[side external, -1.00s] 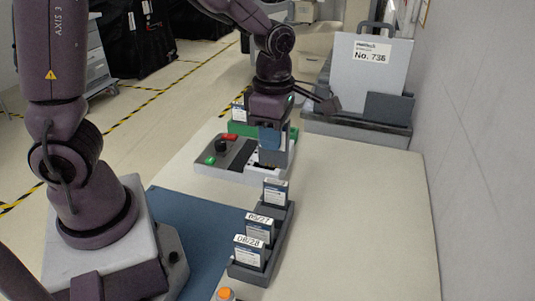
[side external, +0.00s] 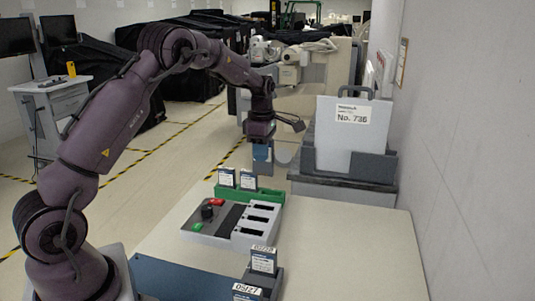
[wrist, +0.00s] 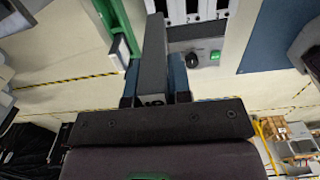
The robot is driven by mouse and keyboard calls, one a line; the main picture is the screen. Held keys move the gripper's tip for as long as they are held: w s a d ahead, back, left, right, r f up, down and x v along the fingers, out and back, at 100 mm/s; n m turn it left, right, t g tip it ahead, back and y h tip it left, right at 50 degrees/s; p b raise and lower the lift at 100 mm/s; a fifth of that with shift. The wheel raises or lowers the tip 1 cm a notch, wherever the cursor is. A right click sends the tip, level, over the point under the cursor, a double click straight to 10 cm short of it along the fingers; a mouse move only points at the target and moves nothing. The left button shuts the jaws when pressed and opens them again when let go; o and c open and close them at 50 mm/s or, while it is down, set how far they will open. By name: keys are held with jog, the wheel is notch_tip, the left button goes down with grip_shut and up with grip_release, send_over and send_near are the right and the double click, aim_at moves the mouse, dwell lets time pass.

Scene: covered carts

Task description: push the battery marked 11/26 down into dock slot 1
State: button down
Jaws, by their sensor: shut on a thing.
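My gripper (side external: 262,158) is shut on a grey battery (side external: 266,169), held in the air above and behind the dock. In the wrist view the battery (wrist: 154,50) stands out between the blue fingers of my gripper (wrist: 155,82). Its date label is mostly hidden, so 11/26 cannot be read. The grey dock (side external: 222,233) has three slots in its pale right part, and they look empty. In the wrist view the dock (wrist: 207,32) is at the top, apart from the held battery.
A green rack (side external: 270,197) with two batteries (side external: 227,177) stands behind the dock. A dark rack (side external: 275,284) in front holds batteries, one marked 05/27. A grey bin with panel No. 736 (side external: 345,140) stands at the back right. The right of the table (side external: 350,250) is clear.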

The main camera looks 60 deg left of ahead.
jog(key=shift+d+f, duration=0.1)
jog(key=shift+f, duration=1.7)
jog(key=shift+f, duration=2.85)
jog(key=shift+f, duration=2.85)
jog(key=c, duration=1)
grip_release()
jog(key=shift+o, duration=0.2)
notch_tip(320, 180, up, 13)
